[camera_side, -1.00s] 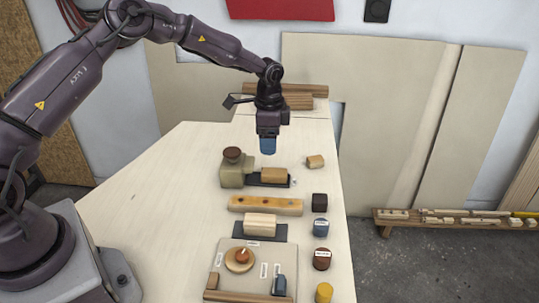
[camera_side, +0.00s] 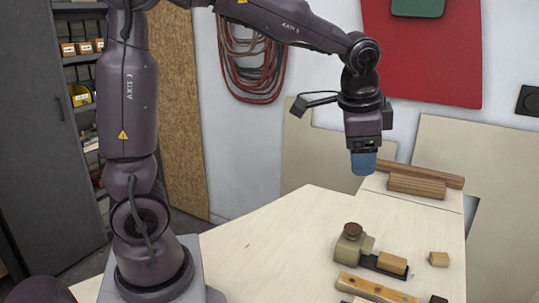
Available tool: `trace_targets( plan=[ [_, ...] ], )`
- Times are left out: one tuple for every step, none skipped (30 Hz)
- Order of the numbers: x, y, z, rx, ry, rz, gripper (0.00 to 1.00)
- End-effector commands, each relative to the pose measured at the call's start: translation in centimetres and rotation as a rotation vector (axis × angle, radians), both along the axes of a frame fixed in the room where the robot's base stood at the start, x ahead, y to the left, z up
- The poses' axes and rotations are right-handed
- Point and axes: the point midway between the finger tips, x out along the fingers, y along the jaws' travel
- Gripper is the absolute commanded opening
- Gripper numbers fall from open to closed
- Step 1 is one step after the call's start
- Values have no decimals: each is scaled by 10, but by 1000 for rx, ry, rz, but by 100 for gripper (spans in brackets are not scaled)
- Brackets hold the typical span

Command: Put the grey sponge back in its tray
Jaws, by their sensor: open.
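My gripper (camera_side: 363,164), with its blue fingers, hangs pointing down above the far part of the pale work table (camera_side: 290,245). It is open, and nothing shows between the fingers. I cannot pick out the grey sponge or its tray with certainty. A tan block (camera_side: 392,263) sits on a dark flat base (camera_side: 412,273), below and to the right of my gripper. The near part of the table lies outside the picture.
A greenish-beige body with a brown knob (camera_side: 352,228) stands left of the tan block. A small wooden block (camera_side: 438,259) lies to the right. A wooden strip with dark spots (camera_side: 374,288) is nearer. Brown beams (camera_side: 418,187) lie behind. The table's left side is clear.

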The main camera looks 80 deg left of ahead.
Motion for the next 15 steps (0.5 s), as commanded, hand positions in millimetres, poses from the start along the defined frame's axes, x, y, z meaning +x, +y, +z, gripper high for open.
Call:
trace_targets(
  plan=[
    [-22,-2,12,-10,-41,40,65],
    [-34,-3,17,-22,-63,67,65],
    [-51,-4,22,-41,-90,103,65],
    [-63,-5,25,-57,-111,128,65],
    [-75,-5,27,-76,-132,156,65],
    [-90,-6,28,-101,-157,188,65],
    [-101,-7,29,-122,-175,212,65],
    [-111,-8,29,-144,-193,235,65],
    [-123,-9,27,-171,-213,262,65],
    [-131,-9,26,-192,-226,280,65],
    [-138,-10,24,-210,-238,295,65],
    [-146,-11,23,-235,-252,314,65],
    [-151,-11,21,-251,-260,325,65],
    [-156,-12,20,-264,-266,336,65],
    [-160,-12,18,-279,-273,347,65]
  ],
)
